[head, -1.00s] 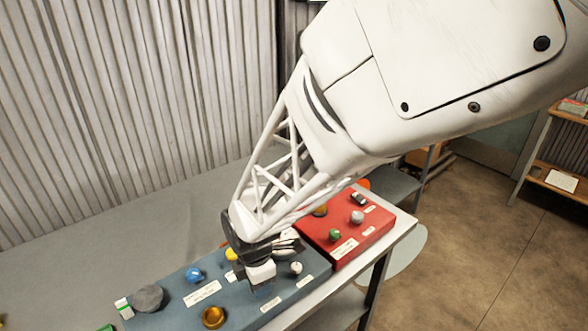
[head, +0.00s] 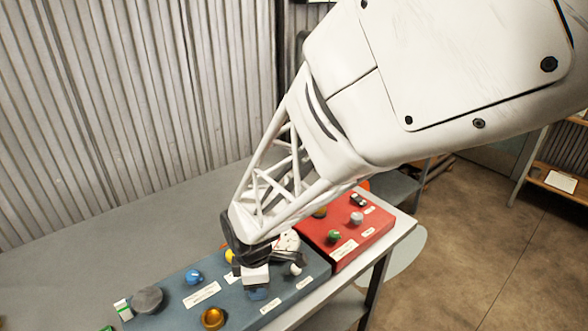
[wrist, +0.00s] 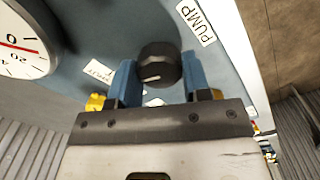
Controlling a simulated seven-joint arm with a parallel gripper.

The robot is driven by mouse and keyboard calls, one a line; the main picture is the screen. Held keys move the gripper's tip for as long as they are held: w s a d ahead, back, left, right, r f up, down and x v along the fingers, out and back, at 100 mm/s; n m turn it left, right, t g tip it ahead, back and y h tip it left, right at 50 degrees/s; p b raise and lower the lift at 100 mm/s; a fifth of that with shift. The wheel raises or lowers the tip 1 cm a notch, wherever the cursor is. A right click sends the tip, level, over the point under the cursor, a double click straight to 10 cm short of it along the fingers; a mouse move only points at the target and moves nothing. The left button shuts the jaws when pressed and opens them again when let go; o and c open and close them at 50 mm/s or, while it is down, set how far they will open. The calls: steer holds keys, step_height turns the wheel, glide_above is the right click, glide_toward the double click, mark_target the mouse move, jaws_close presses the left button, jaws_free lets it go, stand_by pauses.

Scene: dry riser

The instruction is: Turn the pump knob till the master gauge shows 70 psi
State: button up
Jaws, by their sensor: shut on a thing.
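The dark pump knob (wrist: 160,65), with a pale line on its face, sits between the two blue fingers of my gripper (wrist: 158,80) in the wrist view. The gripper is shut on it. A label reading PUMP (wrist: 196,23) lies beside the knob. A white round gauge (wrist: 22,42) with a red needle is partly cut off at the left; its full reading cannot be told. In the head view, my gripper (head: 258,293) is over the blue-grey panel (head: 180,307) and hides the knob. The gauge face (head: 289,242) shows partly behind the gripper.
The panel also bears a blue knob (head: 194,276), a grey knob (head: 147,300), an orange knob (head: 213,317) and a small white knob (head: 296,270) close to my gripper. A red panel (head: 375,234) with several knobs stands to the right. The bench's back left is clear.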

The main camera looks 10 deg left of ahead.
steer(key=m, duration=1.2)
steer(key=shift+w+m, duration=0.1)
steer(key=shift+m, duration=0.3)
steer(key=m, duration=0.6)
steer(key=shift+d, duration=0.1)
steer(key=m, duration=0.6)
steer(key=shift+m, duration=0.3)
steer(key=o, duration=0.9)
steer(key=shift+o, duration=0.2)
steer(key=shift+r, duration=0.2)
